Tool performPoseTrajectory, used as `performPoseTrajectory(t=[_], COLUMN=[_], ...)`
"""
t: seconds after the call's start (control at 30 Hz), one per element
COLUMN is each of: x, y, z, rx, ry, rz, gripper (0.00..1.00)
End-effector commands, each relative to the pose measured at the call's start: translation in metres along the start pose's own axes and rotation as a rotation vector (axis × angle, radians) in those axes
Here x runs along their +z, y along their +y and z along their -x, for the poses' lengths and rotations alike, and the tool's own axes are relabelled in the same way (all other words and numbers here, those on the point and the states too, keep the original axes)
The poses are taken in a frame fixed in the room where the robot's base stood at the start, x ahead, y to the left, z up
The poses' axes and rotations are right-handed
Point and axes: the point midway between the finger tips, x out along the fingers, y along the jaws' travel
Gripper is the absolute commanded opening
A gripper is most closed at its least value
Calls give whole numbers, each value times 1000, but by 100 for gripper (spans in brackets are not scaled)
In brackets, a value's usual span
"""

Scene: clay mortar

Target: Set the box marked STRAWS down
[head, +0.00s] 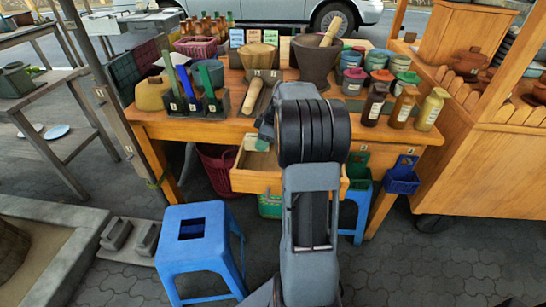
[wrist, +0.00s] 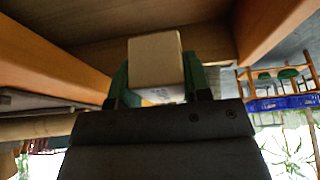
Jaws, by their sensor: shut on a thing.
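A plain tan box (wrist: 156,60) sits between the green fingers of my gripper (wrist: 155,82) in the wrist view. Faint print shows low on its near face, too small and blurred to read as STRAWS. My gripper is shut on the box. Wooden surfaces lie close behind and on both sides of it in that view; whether the box touches them I cannot tell. In the head view my arm reaches to the open drawer (head: 262,183) at the table front, and hides much of the drawer and the box.
The wooden table (head: 205,128) is crowded with a stone mortar (head: 316,62), a clay bowl (head: 258,55), a loose pestle (head: 253,95), lidded tubs and several sauce bottles (head: 404,107). A blue stool (head: 195,240) stands at the front left. Paving is clear at the front right.

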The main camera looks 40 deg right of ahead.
Motion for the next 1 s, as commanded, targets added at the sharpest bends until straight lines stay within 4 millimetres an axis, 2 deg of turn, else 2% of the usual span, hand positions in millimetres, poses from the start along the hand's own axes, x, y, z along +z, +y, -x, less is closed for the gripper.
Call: performPoseTrajectory(t=[0.03,0.2,0.57,0.8,1.0], x=[11,30,45,59,59], y=[3,12,19,20,20], z=[-9,-22,-32,-60,-61], rx=[-3,-2,-3,-4,-2], ry=[0,0,0,0,0], rz=[-4,0,2,2,4], gripper=[17,17,17,17,17])
